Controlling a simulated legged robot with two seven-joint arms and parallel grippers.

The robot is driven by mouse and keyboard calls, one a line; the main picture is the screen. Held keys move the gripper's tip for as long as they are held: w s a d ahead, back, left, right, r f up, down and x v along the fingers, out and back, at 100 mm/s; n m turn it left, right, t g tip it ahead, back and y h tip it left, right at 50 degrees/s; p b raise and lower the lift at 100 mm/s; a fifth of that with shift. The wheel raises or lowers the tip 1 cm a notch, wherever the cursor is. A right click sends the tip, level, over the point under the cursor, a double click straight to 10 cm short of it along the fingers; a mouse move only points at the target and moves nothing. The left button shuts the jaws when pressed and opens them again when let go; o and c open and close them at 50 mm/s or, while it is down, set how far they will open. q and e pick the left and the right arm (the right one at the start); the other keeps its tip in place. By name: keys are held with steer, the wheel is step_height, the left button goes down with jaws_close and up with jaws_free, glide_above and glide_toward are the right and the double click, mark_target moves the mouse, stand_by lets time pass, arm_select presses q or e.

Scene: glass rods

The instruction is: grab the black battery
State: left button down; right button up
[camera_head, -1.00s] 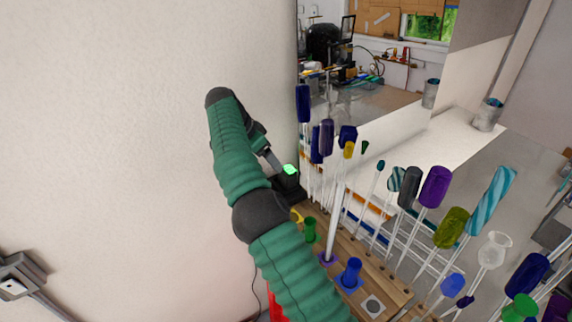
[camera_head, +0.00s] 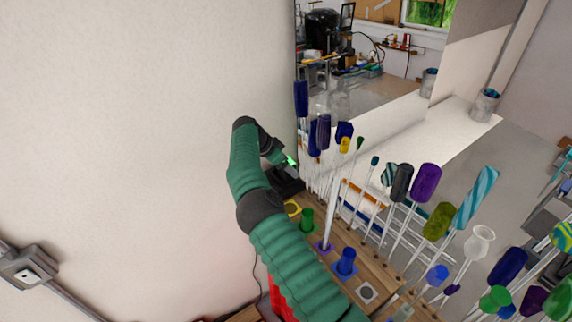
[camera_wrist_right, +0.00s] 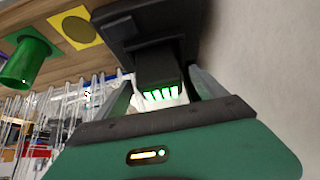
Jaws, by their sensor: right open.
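The black battery (camera_wrist_right: 157,68) shows in the right wrist view, with a row of bright green lights on its near end. It sits against a wide black dock (camera_wrist_right: 125,28). My right gripper (camera_wrist_right: 161,78) is open, with one finger on each side of the battery; I cannot tell whether they touch it. In the head view my right gripper (camera_head: 281,157) is close above the black dock (camera_head: 288,184) by the wall, and a small green glow shows there. The battery's body is mostly hidden in that view. My left gripper is not in view.
A wooden rack (camera_head: 372,258) right of the dock carries many upright glass rods with coloured ends. A green cup (camera_head: 306,220) and a blue cup (camera_head: 346,262) stand near the dock. A bare white wall (camera_head: 120,130) is on the left.

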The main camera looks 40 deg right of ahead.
steer(key=shift+x, duration=0.8)
steer(key=shift+w+a, duration=0.1)
steer(key=shift+w, duration=0.05)
jaws_close()
